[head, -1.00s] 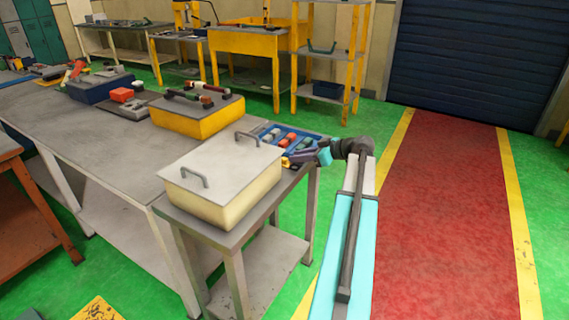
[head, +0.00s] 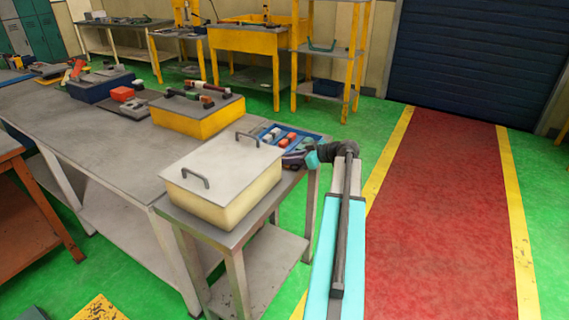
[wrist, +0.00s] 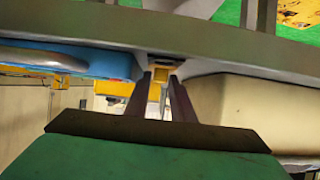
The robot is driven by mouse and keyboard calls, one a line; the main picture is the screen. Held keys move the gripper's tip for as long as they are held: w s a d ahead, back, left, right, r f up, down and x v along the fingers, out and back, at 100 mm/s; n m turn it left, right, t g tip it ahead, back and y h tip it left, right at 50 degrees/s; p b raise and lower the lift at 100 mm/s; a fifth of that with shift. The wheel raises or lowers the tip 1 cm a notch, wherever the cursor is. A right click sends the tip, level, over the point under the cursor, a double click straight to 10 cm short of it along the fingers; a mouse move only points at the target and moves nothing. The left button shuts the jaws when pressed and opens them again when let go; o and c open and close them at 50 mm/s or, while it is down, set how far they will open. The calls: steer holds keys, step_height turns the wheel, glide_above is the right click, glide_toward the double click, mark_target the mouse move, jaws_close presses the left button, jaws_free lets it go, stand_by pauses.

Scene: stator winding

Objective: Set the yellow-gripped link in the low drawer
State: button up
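My gripper (head: 296,160) is low over the front end of the blue parts tray (head: 304,133) on the near bench. In the wrist view its two dark fingers (wrist: 162,78) stand apart, and a small yellow piece (wrist: 157,66) shows between their tips. It may be the yellow grip of the link; I cannot tell whether the fingers touch it. The rest of the link is hidden or not distinguishable. The blue tray (wrist: 75,60) is left of the fingers in the wrist view. I cannot make out a low drawer in either view.
A cream box (head: 222,180) with two handles stands close beside the tray; it also shows in the wrist view (wrist: 255,100). A yellow box (head: 190,119) with tools on its lid sits farther back. The red lane (head: 430,220) at right is clear.

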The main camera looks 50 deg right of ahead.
jaws_close()
steer(key=shift+r, duration=0.1)
step_height(320, 180, up, 10)
steer(key=b, duration=0.1)
stand_by(0.7)
stand_by(0.5)
